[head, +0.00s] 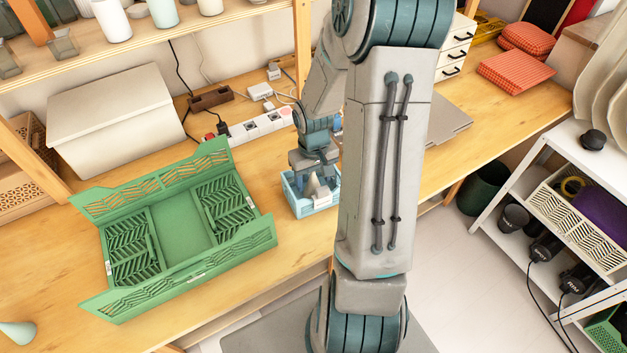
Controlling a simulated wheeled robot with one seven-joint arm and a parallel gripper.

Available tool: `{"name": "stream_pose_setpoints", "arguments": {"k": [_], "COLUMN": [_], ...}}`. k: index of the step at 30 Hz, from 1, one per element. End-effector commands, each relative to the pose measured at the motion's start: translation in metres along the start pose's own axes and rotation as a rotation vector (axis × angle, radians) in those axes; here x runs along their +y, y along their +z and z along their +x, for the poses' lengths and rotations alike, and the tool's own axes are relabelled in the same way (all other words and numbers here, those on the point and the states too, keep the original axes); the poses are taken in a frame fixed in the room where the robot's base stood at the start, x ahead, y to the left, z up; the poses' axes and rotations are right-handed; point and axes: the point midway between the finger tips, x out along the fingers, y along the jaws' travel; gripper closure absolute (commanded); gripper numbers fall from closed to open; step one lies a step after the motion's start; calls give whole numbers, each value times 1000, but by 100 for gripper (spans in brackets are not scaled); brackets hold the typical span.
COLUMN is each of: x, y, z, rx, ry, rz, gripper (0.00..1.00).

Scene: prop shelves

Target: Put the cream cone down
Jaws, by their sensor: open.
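A small pale cream cone (317,190) stands in a light blue basket (297,209) on the wooden table, at the picture's centre. My gripper (316,174) is directly above the basket, pointing down, with its fingers low around or just above the cone. It is open. The fingers and the cone overlap in this view and are small, so I cannot tell whether they touch. My arm hides the table just right of the basket.
A green folding crate (180,226) lies left of the basket. A power strip (255,127), cables and a white box (110,120) are behind. Bare table lies between crate and basket.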

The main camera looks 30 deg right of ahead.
Motion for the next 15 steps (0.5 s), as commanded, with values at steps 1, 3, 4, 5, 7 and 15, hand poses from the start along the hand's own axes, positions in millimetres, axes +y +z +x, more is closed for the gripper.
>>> {"name": "stream_pose_setpoints", "arguments": {"k": [1, 3, 4, 5, 7, 15], "x": [1, 1, 1, 0, 0, 0], "y": [-1, -1, -1, -1, -1, -1], "z": [-10, -24, -30, -36, -50, -92], "rx": [5, 5, 5, 5, 6, 4], "ry": [2, 4, 3, 3, 3, 2], "rz": [2, 2, 2, 0, 1, 0], "gripper": [40, 40, 40, 40, 40, 40]}}
